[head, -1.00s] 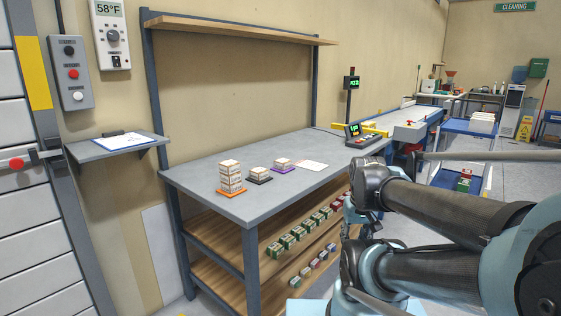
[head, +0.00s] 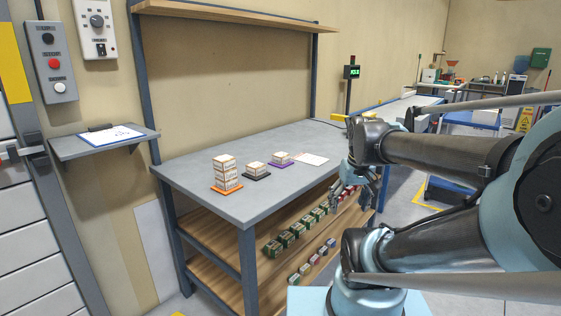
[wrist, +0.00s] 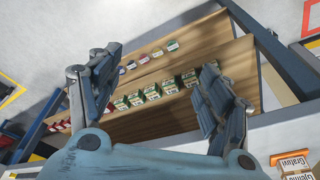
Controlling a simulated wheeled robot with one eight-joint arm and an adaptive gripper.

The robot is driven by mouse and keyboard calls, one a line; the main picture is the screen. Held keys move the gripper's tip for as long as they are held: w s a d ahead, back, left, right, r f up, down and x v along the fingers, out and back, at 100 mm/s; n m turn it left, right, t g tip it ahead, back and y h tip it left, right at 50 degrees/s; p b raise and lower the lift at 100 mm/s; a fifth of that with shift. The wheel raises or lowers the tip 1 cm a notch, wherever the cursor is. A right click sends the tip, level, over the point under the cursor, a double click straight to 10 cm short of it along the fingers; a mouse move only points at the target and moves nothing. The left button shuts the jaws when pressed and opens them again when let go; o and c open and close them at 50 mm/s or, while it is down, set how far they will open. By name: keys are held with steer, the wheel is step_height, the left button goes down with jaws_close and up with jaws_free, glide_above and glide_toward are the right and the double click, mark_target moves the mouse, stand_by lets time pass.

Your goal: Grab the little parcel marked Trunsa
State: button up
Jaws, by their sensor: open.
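Small white-and-brown parcels stand on the grey bench: a tall stack (head: 227,165) on an orange mat, a low stack (head: 256,168) on a black mat and another (head: 281,157) on a purple mat. Two of the bench parcels (wrist: 296,163) show at the wrist view's bottom right corner; their labels look like "Gratini" and "Glemio". No label reading Trunsa is legible in either view. My gripper (head: 363,182) is beside the bench's right front edge, apart from the parcels. In the wrist view my gripper (wrist: 160,70) has its fingers wide apart with nothing held.
Rows of small green (head: 284,239) and red boxes lie on the wooden shelves (head: 205,232) under the bench top (head: 213,195). A paper sheet (head: 311,158) lies right of the purple mat. An upper shelf (head: 235,14) spans above. The bench's front area is clear.

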steer(key=w+a+r+n+y, duration=0.1)
steer(key=w+a+r+n, duration=0.1)
steer(key=w+a+r, duration=0.35)
steer(key=w+a+r+n+y, duration=0.1)
steer(key=w+a+r+n, duration=0.15)
steer(key=w+r, duration=0.65)
steer(key=n, duration=0.4)
glide_toward(282, 154)
steer(key=shift+y, duration=0.4)
steer(key=x, duration=0.4)
steer(key=shift+s+d+f, duration=0.1)
steer(key=shift+s+f, duration=0.1)
steer(key=shift+x, duration=2.65)
steer(key=shift+w+d, duration=0.15)
steer(key=shift+w, duration=0.05)
steer(key=shift+c, duration=0.6)
steer(key=c, duration=1)
